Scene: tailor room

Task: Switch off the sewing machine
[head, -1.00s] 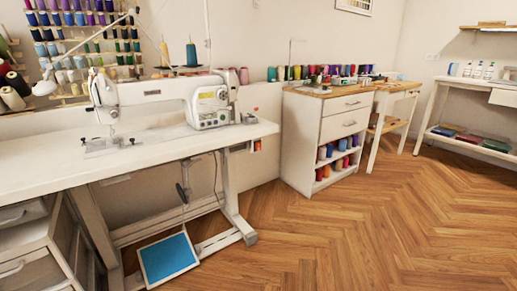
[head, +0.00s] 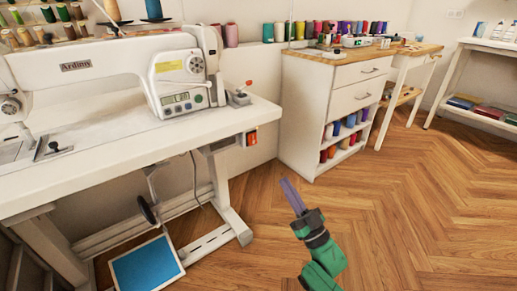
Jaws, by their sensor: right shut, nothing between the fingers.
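The white sewing machine (head: 100,77) stands on its white table (head: 120,155) at the left. Its control panel (head: 184,102) with a small display and buttons is on the right end of the body. A small box with an orange-red part, a switch box (head: 250,138), hangs under the table's right end. My right gripper (head: 288,186) is shut and empty. It shows in front of the floor, to the right of and below the switch box, apart from table and machine. My left gripper is not in view.
A white drawer cabinet (head: 322,105) with a wooden top and thread spools stands right of the table. A blue foot pedal (head: 147,269) is under the table. The wooden floor (head: 420,220) at the right is clear.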

